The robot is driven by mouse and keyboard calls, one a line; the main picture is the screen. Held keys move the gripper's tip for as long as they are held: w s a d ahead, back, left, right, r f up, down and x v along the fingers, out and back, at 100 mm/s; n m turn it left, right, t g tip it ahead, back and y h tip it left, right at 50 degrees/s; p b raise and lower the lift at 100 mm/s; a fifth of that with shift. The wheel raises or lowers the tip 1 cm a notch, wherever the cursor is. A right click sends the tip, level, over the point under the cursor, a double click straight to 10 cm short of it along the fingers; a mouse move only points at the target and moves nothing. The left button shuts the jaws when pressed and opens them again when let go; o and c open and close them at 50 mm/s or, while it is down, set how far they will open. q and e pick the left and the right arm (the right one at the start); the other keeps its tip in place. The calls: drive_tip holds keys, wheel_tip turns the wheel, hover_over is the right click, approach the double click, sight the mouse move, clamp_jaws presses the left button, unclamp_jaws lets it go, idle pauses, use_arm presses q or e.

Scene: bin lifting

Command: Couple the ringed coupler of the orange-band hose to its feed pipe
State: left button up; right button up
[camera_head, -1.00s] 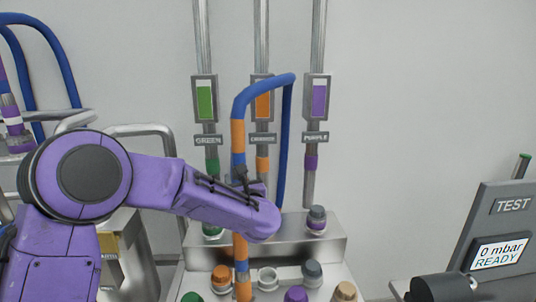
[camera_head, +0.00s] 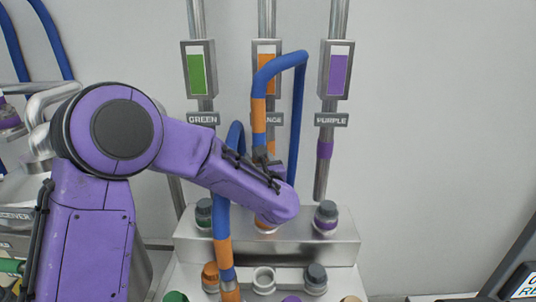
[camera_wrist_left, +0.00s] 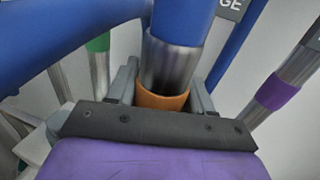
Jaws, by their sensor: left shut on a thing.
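The orange-band hose (camera_head: 281,65) is blue, with orange bands, and loops over in front of the orange feed pipe (camera_head: 267,17). My left gripper (camera_wrist_left: 163,90) is shut on the hose's metal coupler (camera_wrist_left: 170,62), around its orange ring (camera_wrist_left: 162,99). In the head view my left arm (camera_head: 190,150) covers the fingers and part of the hose. A lower stretch of hose (camera_head: 222,222) with an orange band shows below the arm. The feed pipe's lower end is hidden behind hose and arm, so I cannot tell whether the coupler touches it. My right gripper is out of view.
The green-label pipe (camera_head: 197,18) and purple-label pipe (camera_head: 325,170) hang on either side. A metal stand (camera_head: 330,250) below carries several capped fittings and an open ring (camera_head: 264,280). Other blue hoses (camera_head: 52,40) hang at far left. A test console (camera_head: 525,270) is at lower right.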

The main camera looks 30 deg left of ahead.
use_arm(q)
drive_tip(key=shift+s+d+f, duration=0.15)
drive_tip(key=shift+f, duration=0.55)
drive_tip(key=w+f+b, duration=0.1)
drive_tip(key=f+b, duration=0.1)
drive_tip(key=w+f+b, duration=0.1)
drive_tip(key=w+f, duration=0.1)
drive_tip(key=shift+w+d+b, duration=0.1)
drive_tip(key=shift+w+b, duration=0.15)
drive_tip(key=shift+b, duration=0.1)
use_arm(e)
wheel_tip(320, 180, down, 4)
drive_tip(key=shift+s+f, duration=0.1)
use_arm(q)
drive_tip(key=shift+s, duration=0.15)
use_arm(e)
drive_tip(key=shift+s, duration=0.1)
